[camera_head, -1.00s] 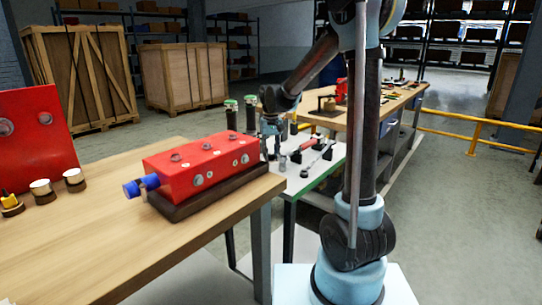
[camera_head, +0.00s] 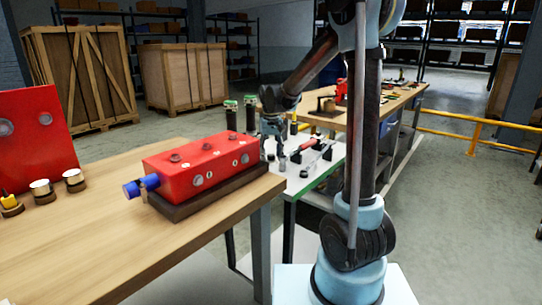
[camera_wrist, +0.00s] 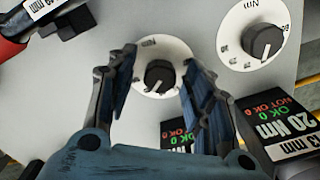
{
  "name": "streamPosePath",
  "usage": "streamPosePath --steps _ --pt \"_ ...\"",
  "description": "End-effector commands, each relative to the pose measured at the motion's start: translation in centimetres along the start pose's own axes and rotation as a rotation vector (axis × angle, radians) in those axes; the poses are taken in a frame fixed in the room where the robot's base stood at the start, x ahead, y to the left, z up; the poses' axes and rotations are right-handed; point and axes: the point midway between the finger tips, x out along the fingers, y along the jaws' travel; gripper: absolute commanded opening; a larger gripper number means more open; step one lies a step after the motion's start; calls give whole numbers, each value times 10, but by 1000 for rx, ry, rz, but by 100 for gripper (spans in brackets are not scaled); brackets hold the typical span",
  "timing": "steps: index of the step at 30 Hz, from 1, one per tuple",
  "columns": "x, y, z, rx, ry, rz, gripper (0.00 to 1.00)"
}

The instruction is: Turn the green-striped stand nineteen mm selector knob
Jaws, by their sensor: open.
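The white stand (camera_head: 325,166) with a green stripe along its edge is beyond the near bench in the head view. In the wrist view, a dark selector knob (camera_wrist: 159,76) on a round white dial lies between my fingers; I cannot tell whether they touch it. A second dark knob (camera_wrist: 265,42) on its own dial is at the upper right. I cannot tell from the labels which knob is the nineteen mm one. My gripper (camera_wrist: 158,60) is open, its fingers on either side of the first knob. In the head view my gripper (camera_head: 277,150) points down over the stand's left part.
Display labels (camera_wrist: 270,118) reading "20 Nm" and "13 mm" lie right of the fingers. A red-and-black tool (camera_wrist: 12,35) is at the upper left. A red block (camera_head: 203,165) sits on the near wooden bench (camera_head: 110,240). Red-handled tools (camera_head: 309,145) lie on the stand.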

Motion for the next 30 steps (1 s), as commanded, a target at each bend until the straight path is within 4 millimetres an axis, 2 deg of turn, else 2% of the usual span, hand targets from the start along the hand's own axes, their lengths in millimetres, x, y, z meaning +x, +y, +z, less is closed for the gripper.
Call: streamPosePath --steps 4,8,21,30 --pt "-4 0 0 0 0 0 47" --pt "-18 0 0 0 -1 0 47" --pt "-92 0 0 0 -1 0 47" --pt "-117 0 -1 0 -1 0 47"
